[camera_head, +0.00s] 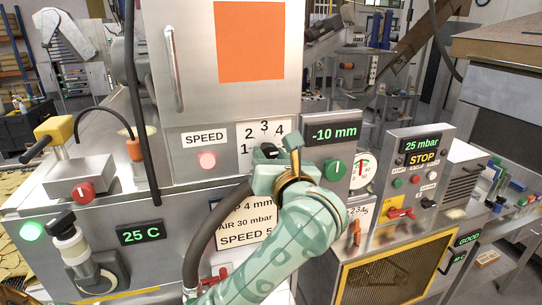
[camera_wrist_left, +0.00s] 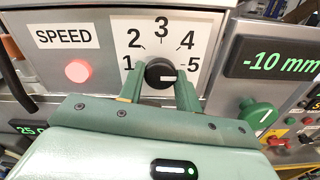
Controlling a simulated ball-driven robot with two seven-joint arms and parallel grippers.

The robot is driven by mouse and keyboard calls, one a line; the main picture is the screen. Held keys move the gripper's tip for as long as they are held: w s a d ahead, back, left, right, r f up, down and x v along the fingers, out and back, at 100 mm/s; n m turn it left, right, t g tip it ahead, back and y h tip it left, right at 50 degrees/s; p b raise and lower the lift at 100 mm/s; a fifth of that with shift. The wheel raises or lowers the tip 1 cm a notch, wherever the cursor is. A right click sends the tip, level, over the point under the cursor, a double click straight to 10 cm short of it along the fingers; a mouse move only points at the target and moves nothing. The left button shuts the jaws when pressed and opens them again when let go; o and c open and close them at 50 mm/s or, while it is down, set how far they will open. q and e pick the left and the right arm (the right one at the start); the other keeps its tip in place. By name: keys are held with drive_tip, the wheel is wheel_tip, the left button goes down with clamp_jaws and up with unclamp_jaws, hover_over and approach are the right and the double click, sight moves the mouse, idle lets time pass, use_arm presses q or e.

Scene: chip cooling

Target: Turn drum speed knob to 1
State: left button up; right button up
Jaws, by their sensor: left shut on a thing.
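The drum speed knob (camera_wrist_left: 159,70) is a round black knob on a white dial plate (camera_wrist_left: 163,26) marked 1 to 5, beside a SPEED label (camera_wrist_left: 63,36). Its white line points right, toward the 5. My left gripper (camera_wrist_left: 161,82) is shut on the knob, with one finger on each side. In the head view the knob (camera_head: 268,150) is partly hidden by my left gripper (camera_head: 276,153), and the lower part of the dial is covered. My right gripper is not in view.
A lit pink button (camera_head: 207,160) is left of the dial. A -10 mm display (camera_head: 334,132) and a green knob (camera_head: 335,170) are close on the right. A red knob (camera_head: 83,192) and a 25 C display (camera_head: 141,233) are on the left.

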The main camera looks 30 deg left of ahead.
use_arm(q)
drive_tip(key=shift+f+n+b, duration=0.15)
drive_tip(key=shift+n+b, duration=0.25)
drive_tip(key=shift+b, duration=0.4)
drive_tip(key=n+b, duration=0.6)
drive_tip(key=b, duration=0.4)
drive_tip(key=shift+f+n, duration=0.15)
drive_tip(key=shift+n, duration=0.15)
drive_tip(key=n+b, duration=0.7)
drive_tip(key=b, duration=0.3)
drive_tip(key=shift+w+n, duration=0.1)
drive_tip(key=shift+n, duration=0.3)
drive_tip(key=shift+d+r+n+b, duration=0.1)
drive_tip(key=shift+r+n+b, duration=0.1)
drive_tip(key=shift+n+b, duration=0.5)
drive_tip(key=shift+r+n+b, duration=0.15)
drive_tip(key=shift+n+b, duration=0.5)
drive_tip(key=shift+n, duration=0.05)
drive_tip(key=o, duration=1)
